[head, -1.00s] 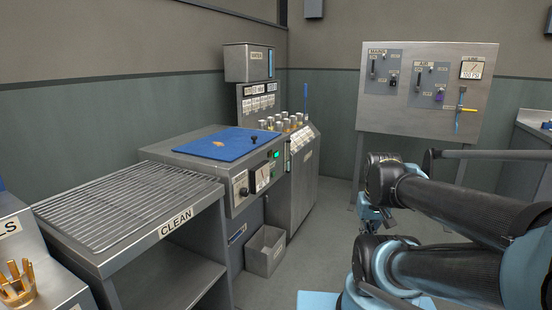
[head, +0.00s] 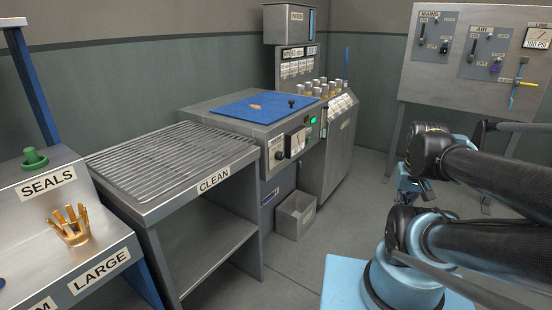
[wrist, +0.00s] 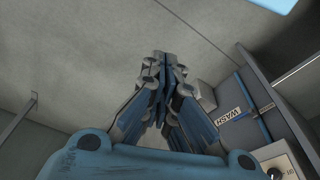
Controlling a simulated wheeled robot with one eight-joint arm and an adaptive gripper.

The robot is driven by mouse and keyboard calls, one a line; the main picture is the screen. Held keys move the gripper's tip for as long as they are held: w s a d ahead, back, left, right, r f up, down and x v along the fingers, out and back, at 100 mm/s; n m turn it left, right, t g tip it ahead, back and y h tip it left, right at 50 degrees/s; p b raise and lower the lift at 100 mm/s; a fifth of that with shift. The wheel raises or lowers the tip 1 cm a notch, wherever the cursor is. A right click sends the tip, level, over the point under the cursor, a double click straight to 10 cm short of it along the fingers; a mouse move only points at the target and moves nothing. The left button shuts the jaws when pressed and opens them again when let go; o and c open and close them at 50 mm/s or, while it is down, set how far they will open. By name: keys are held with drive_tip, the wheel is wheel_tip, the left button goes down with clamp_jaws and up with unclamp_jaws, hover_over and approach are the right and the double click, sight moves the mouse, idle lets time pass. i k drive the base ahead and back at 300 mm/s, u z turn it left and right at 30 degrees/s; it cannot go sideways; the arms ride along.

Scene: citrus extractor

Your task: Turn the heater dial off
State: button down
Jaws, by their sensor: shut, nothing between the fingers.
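A dark round dial (head: 279,155) sits on a pale plate at the left of the front panel of the steel machine (head: 245,115) with a blue mat on top. I cannot read its setting. In the wrist view part of a dark knob (wrist: 275,173) shows at the lower right corner, cut by the edge. My gripper (wrist: 162,56) is shut and empty, pointing over bare floor, left of the machine's side in that view. In the head view my gripper is small and partly hidden by my arm, to the right of the machine and well apart from the dial.
A meter (head: 297,142) and a green lit switch (head: 312,121) are right of the dial. A grey bin (head: 296,215) stands on the floor below. The ridged CLEAN table (head: 170,160) is at left, with a SEALS rack (head: 45,183) beyond. Floor between arm and machine is clear.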

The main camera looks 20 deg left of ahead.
sight(279, 156)
drive_tip(key=z, duration=0.95)
drive_tip(key=k, duration=0.95)
drive_tip(key=u, duration=0.45)
